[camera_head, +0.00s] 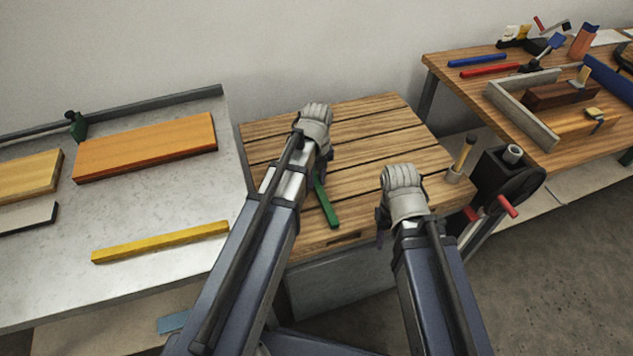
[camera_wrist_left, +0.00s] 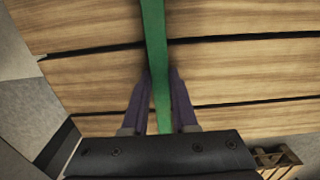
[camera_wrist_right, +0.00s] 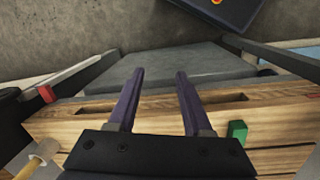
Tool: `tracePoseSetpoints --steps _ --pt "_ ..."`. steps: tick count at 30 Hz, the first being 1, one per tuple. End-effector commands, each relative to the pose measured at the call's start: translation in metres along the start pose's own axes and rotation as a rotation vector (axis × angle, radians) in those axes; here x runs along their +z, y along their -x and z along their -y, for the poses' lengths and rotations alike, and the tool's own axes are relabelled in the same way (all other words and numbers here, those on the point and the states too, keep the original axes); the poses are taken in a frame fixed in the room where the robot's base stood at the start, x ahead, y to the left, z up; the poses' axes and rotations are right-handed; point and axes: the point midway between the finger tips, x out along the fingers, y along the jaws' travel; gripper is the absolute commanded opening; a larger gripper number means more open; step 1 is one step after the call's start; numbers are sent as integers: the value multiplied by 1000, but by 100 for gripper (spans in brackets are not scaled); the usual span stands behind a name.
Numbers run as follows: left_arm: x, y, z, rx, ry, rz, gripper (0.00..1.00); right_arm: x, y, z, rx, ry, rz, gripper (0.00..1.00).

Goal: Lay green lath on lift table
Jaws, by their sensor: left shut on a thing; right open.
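The green lath (camera_head: 328,205) is at the slatted wooden top of the lift table (camera_head: 365,120). I cannot tell whether it touches the slats. My left gripper (camera_head: 319,172) is shut on it; in the left wrist view the lath (camera_wrist_left: 155,35) runs between the purple fingers (camera_wrist_left: 161,78), crossing the slats. The lath's near end (camera_wrist_right: 237,130) shows in the right wrist view, close to the table's front edge. My right gripper (camera_wrist_right: 160,73) is open and empty, above the table's front right part. In the head view its fingers are mostly hidden.
A grey-topped bench at left holds an orange board (camera_head: 145,147), a yellow lath (camera_head: 160,241) and a pale board (camera_head: 28,177). A mallet-like tool (camera_head: 461,157) stands at the lift table's right corner beside a red-handled crank (camera_head: 508,207). A tool-covered workbench (camera_head: 440,65) is at right.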

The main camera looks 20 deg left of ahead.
Motion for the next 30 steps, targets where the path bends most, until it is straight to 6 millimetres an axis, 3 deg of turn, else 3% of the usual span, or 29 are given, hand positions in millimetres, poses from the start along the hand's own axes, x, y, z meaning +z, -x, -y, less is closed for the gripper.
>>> tracePoseSetpoints --steps 8,9,16,30 --pt "0 -4 0 0 0 0 0 0 -4 0 0 0 0 50" --pt "0 -2 0 0 0 0 31 0 -2 0 0 0 0 50" --pt "0 -2 0 0 0 0 56 0 -2 0 0 0 0 50" --pt "0 7 0 0 0 0 56 0 7 -1 0 0 0 50"
